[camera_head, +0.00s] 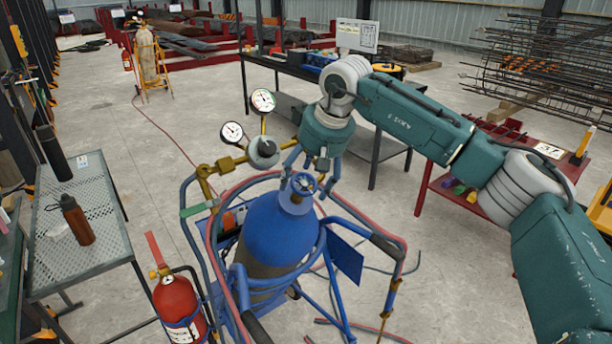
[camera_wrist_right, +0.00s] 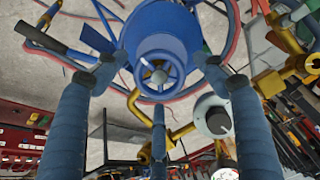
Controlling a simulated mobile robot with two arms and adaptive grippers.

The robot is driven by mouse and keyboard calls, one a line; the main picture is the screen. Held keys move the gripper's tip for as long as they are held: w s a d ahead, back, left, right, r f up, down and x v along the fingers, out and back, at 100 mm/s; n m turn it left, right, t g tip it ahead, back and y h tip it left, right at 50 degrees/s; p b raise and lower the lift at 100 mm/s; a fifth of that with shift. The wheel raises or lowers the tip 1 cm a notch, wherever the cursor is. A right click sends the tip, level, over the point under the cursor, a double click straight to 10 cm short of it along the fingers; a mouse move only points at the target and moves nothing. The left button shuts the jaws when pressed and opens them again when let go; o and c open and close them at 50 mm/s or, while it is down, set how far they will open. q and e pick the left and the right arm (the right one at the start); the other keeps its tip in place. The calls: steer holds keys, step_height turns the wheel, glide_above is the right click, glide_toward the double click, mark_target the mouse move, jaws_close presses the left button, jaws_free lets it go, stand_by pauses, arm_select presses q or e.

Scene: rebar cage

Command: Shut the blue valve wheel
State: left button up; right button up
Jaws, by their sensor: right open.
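The blue valve wheel (camera_head: 304,184) sits on top of the blue gas cylinder (camera_head: 272,228), which stands in a blue tube cart. My right gripper (camera_head: 308,186) comes down from above and behind the wheel, its fingers spread around it. In the right wrist view the valve wheel (camera_wrist_right: 157,73) lies between the open fingers of my right gripper (camera_wrist_right: 155,75), in front of the blue cylinder (camera_wrist_right: 165,28). I see no finger clearly touching the wheel. My left gripper is not in view.
A brass regulator (camera_head: 262,152) with two round gauges stands beside the wheel on the left. Red hoses loop around the cart (camera_head: 335,300). A red fire extinguisher (camera_head: 178,305) and a mesh table (camera_head: 85,220) are at left. A red table (camera_head: 440,190) stands at right.

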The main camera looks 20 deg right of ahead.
steer(key=c, duration=1.2)
steer(key=shift+o, duration=0.2)
